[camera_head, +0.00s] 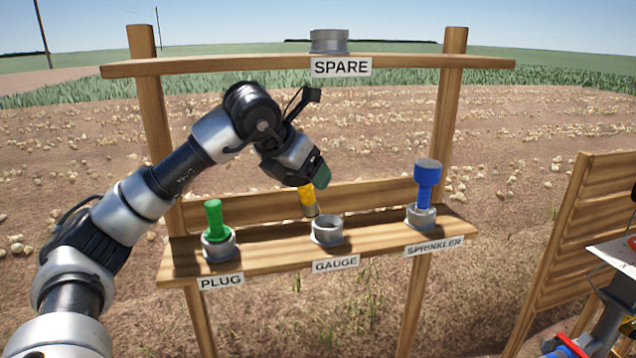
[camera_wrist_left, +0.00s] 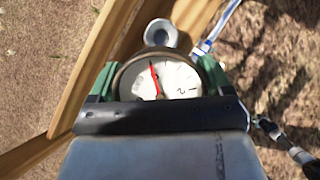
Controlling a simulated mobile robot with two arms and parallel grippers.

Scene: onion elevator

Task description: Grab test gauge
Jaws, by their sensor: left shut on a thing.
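The test gauge shows in the left wrist view as a round white dial (camera_wrist_left: 172,80) with a red needle. My left gripper (camera_wrist_left: 157,84) is shut on it, with a green fingertip on each side. In the head view my left gripper (camera_head: 320,175) is over the shelf, and the gauge's yellow lower part (camera_head: 308,201) hangs below it, slightly tilted. That part is just above and left of the GAUGE holder (camera_head: 327,231), which looks empty. The dial is hidden by the gripper in the head view. My right gripper is not in view.
The wooden shelf (camera_head: 270,256) also bears a green plug (camera_head: 214,218) at left and a blue sprinkler (camera_head: 426,182) at right, each in a metal holder. A grey SPARE holder (camera_head: 328,41) sits on the upper board. A wooden panel (camera_head: 560,245) stands at right.

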